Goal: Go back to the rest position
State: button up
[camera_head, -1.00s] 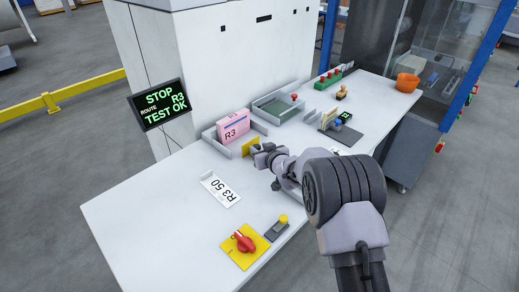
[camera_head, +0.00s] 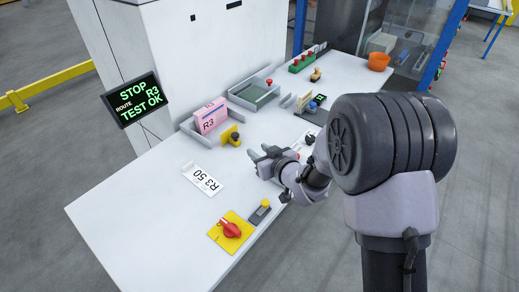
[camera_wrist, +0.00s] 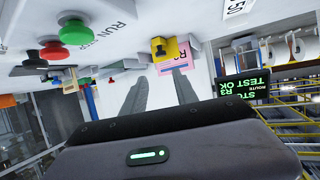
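My gripper (camera_head: 262,158) is above the white bench (camera_head: 130,215), right of the pink R3 block (camera_head: 211,117) and apart from it. In the wrist view its two fingers (camera_wrist: 158,92) are spread with nothing between them. A yellow pusher plate with a dark knob (camera_head: 231,136) stands in front of the pink block, and it also shows in the wrist view (camera_wrist: 165,48) beyond the fingers. The pink block sits in a grey-walled tray (camera_head: 188,128).
A white R3 50 card (camera_head: 203,180), a red rotary switch on a yellow plate (camera_head: 230,230) and a small box with a yellow button (camera_head: 260,211) lie at the front.

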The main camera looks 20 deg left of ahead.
dwell(0.3)
jog(key=w+d+r+m+t+h, duration=0.1)
jog(key=w+d+r+m+h, duration=0.15)
jog(key=d+r, duration=0.55)
jog(key=s+d+r+m+h, duration=0.3)
jog(key=s+d, duration=0.2)
jog(key=d, duration=0.3)
jog(key=s+d+r+m+h, duration=0.2)
jog(key=s+d+r+m, duration=0.1)
jog(key=s+d, duration=0.3)
jog(key=s+d+m+g, duration=0.2)
jog(key=s, duration=0.9)
jog(key=s+d+m+g+b, duration=0.1)
jog(key=s+d+m+g, duration=0.1)
jog(key=s, duration=0.9)
jog(key=shift+d+r+m+g, duration=0.3)
jog(key=shift+d+r+m, duration=0.05)
jog(key=shift+d+m, duration=0.1)
